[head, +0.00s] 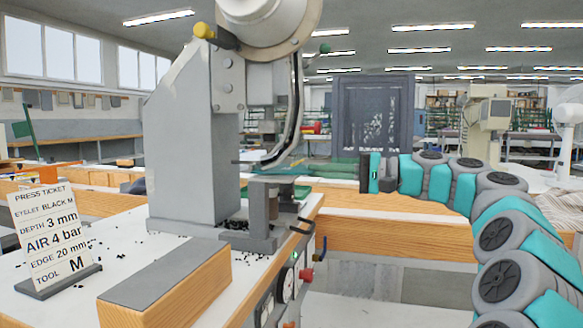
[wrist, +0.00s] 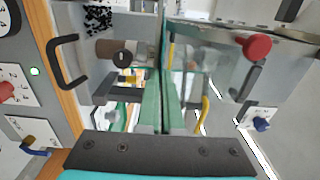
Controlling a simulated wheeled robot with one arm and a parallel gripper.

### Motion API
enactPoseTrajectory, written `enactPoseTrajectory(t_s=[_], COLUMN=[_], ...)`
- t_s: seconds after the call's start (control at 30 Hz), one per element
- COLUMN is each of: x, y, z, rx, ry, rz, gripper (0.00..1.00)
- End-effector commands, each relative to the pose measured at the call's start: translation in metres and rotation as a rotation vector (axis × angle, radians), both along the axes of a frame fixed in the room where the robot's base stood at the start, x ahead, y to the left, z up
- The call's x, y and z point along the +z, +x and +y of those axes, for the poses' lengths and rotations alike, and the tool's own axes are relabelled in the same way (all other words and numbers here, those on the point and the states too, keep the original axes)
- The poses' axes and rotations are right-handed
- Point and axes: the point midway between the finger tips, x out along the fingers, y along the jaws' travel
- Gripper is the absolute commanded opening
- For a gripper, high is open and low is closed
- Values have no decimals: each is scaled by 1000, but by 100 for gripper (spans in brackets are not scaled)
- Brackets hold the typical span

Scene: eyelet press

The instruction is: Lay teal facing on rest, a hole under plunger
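In the head view my gripper (head: 375,172) is right of the press (head: 190,130), level with its small grey post and cap (head: 262,205). A thin see-through green-teal sheet, which I take for the teal facing (head: 330,168), reaches left from my gripper toward the press. In the wrist view the facing (wrist: 152,100) shows nearly edge-on, and the fingers seem closed on it. My gripper's dark body fills the bottom. A brown and dark round part (wrist: 122,58), possibly the plunger, lies left of the sheet. The holes and any contact with the rest cannot be made out.
A press ticket (head: 48,235) and a wood block with grey top (head: 165,290) stand on the white bench. Dark eyelets lie scattered around the press. Red (head: 307,275) and blue knobs and a gauge are on the bench's side. A wooden rail (head: 400,238) runs behind.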

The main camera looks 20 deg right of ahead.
Motion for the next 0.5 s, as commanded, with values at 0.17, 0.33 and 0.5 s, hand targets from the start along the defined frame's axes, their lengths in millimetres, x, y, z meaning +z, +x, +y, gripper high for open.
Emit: enactPoseTrajectory(t_s=[0.17,0.33,0.5], x=[0,0,0], y=[0,0,0], z=[0,0,0], rx=[0,0,0], ry=[0,0,0], rz=[0,0,0], gripper=[0,8,27])
